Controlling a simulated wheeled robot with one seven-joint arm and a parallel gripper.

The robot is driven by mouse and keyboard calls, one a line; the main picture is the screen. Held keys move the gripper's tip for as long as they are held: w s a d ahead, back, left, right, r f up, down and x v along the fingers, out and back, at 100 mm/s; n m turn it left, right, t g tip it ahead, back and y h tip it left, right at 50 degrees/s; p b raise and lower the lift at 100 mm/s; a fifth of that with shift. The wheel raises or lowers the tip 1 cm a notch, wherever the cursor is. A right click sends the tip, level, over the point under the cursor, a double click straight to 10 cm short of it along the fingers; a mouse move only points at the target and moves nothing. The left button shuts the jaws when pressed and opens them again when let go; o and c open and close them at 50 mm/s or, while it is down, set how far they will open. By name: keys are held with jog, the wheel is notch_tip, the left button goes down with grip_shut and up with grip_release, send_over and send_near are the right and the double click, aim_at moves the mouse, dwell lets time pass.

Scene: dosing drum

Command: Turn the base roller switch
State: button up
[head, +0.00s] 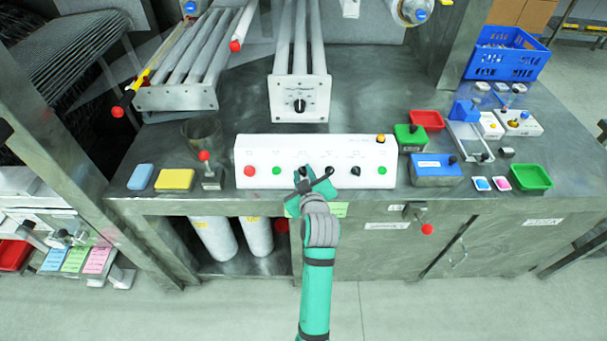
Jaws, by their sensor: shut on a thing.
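A white control panel (315,148) stands at the front edge of the steel bench. Its face carries a red button (250,171), a green button (276,171), dark knobs and another green button (382,171). My gripper (304,174) is at the middle of this face, shut on a black switch knob there. My gripper and wrist hide most of that knob and part of the panel's lower edge. Another black knob (355,171) is free to the right. The labels above the controls are too small to read, so I cannot tell which is named base roller.
Behind the panel, a roller unit's white end plate (285,112) has its own black knob. A lever with a red ball (204,156) stands to the left, beside a yellow sponge (175,179). Green (410,135) and blue (437,172) boxes stand close to the right.

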jog(key=o, duration=0.7)
jog(key=v, duration=1)
jog(key=shift+s+r, duration=0.1)
jog(key=shift+s, duration=0.3)
